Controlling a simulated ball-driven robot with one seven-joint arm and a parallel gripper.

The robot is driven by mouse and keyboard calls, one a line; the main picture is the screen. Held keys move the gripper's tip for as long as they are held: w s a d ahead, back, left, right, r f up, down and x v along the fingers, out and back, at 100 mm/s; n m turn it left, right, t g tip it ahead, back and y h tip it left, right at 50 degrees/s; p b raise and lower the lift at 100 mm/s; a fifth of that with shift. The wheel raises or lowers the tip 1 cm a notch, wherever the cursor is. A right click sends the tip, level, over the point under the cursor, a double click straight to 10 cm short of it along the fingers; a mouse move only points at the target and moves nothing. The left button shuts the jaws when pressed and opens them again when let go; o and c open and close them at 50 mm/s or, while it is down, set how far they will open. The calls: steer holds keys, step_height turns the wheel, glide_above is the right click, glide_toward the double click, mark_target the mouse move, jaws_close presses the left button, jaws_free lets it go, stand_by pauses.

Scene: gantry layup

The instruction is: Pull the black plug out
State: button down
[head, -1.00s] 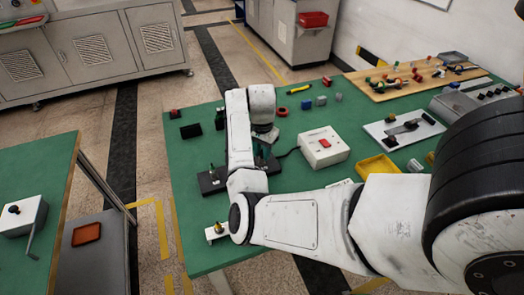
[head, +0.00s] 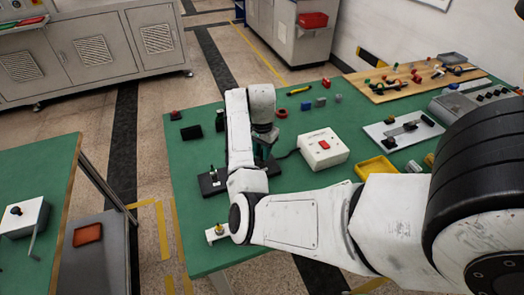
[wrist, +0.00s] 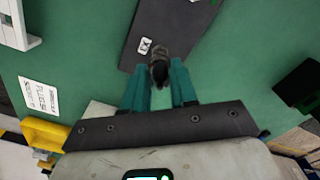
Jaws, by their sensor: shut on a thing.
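The black plug (wrist: 159,66) shows in the wrist view as a dark round body between the two teal fingers of my gripper (wrist: 159,77). My gripper is shut on it. The plug lies against the edge of the dark socket plate (wrist: 180,25), beside a small white X1 label (wrist: 145,46). I cannot tell how deep it sits. In the head view my arm hides the plug and much of the plate (head: 210,184); the teal of my gripper (head: 262,152) shows just behind the arm.
A white box with a red button (head: 322,148) stands right of my gripper, with a dark cable running towards it. A yellow tray (head: 376,168) lies further right. Small black blocks (head: 191,132) stand at the back left. A small white fixture (head: 214,234) is near the front edge.

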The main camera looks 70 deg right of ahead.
steer(key=shift+r+p, duration=0.9)
steer(key=shift+r, duration=0.05)
stand_by(0.4)
steer(key=shift+r+p, duration=1.7)
steer(key=shift+p, duration=0.15)
